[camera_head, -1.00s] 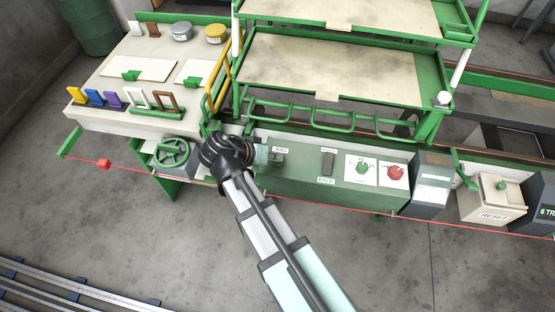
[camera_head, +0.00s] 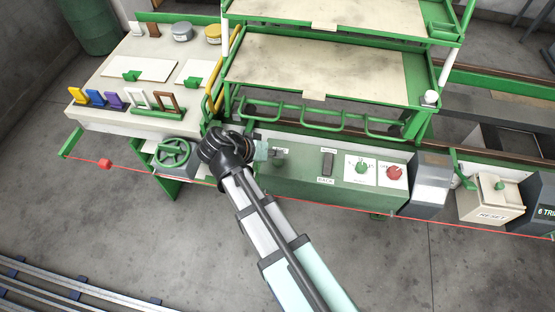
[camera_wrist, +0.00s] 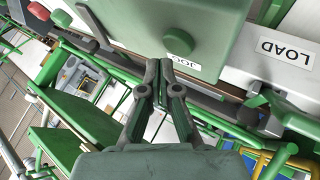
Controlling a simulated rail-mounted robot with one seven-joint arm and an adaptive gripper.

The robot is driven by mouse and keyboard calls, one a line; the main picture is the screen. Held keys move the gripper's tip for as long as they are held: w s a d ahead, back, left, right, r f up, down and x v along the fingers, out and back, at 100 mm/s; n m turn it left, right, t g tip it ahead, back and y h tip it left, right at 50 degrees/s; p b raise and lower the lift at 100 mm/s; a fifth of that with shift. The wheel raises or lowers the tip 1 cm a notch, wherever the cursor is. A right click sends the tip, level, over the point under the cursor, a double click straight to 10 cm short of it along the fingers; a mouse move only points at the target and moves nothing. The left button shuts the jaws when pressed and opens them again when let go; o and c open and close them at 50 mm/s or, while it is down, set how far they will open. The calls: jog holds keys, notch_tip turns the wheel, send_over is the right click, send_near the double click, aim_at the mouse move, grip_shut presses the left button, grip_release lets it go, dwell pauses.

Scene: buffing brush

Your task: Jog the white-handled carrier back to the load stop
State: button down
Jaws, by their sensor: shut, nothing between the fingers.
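The carrier is a green tiered rack with pale boards; its lower front rail shows in the head view (camera_head: 290,94). A white knob (camera_head: 430,97) sits at its front right corner. My gripper (camera_head: 266,153) is shut and empty at the left end of the green control box (camera_head: 340,190), beside the JOG control (camera_head: 281,156). In the wrist view the shut fingertips (camera_wrist: 166,68) are close to the JOG label (camera_wrist: 179,68); contact with the control cannot be told. A LOAD label (camera_wrist: 287,52) lies to the right. The load stop itself is not clearly visible.
A dark switch (camera_head: 327,163) with a BACK label, a green knob (camera_head: 361,167) and a red button (camera_head: 394,172) are on the box. A handwheel (camera_head: 173,154) stands left of my gripper. A red cord (camera_head: 320,206) runs along the front.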

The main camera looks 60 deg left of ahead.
aim_at(276, 161)
jog(key=shift+r+p, duration=1.2)
jog(key=shift+r, duration=1.25)
